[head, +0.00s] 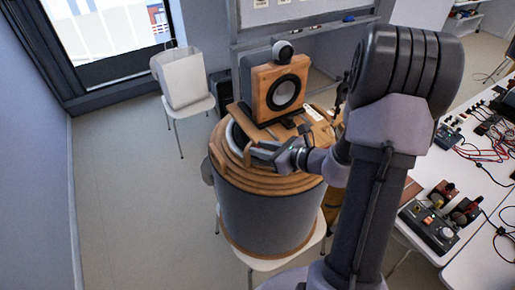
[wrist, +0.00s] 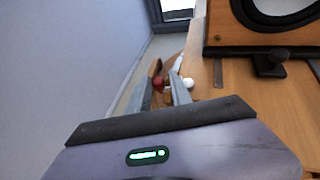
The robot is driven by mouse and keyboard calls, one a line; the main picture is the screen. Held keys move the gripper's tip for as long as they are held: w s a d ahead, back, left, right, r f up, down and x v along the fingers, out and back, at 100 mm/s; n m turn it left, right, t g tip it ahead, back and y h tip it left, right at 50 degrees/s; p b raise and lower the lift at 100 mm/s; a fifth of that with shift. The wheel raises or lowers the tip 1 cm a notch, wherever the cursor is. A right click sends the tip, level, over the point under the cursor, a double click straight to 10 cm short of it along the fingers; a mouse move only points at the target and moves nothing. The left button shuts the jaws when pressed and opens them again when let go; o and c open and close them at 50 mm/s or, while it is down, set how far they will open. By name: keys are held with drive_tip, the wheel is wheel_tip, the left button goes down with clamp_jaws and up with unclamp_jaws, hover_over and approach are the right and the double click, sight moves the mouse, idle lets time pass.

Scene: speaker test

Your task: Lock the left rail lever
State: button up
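A wooden speaker (head: 278,90) with a black cone stands upright on a wooden plate atop a round drum (head: 265,205). My gripper (head: 258,152) is at the drum's upper left side, low beside the plate. In the wrist view its two fingers (wrist: 163,88) point forward with a narrow gap between them. A red knob (wrist: 158,82) shows at the gap, near the left fingertip. A white knob (wrist: 188,83) is just right of the right finger. I cannot tell whether either finger touches a knob. The lever's arm is mostly hidden by the fingers.
A black clamp knob (wrist: 270,64) stands on the wooden plate (wrist: 228,90) in front of the speaker. A white chair (head: 185,85) is behind left. A table with cables and a control box (head: 430,228) is at right. The floor at left is clear.

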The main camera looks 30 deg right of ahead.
drive_tip(key=shift+w+a+f, duration=0.25)
drive_tip(key=shift+w+a, duration=0.15)
drive_tip(key=shift+w, duration=0.15)
clamp_jaws()
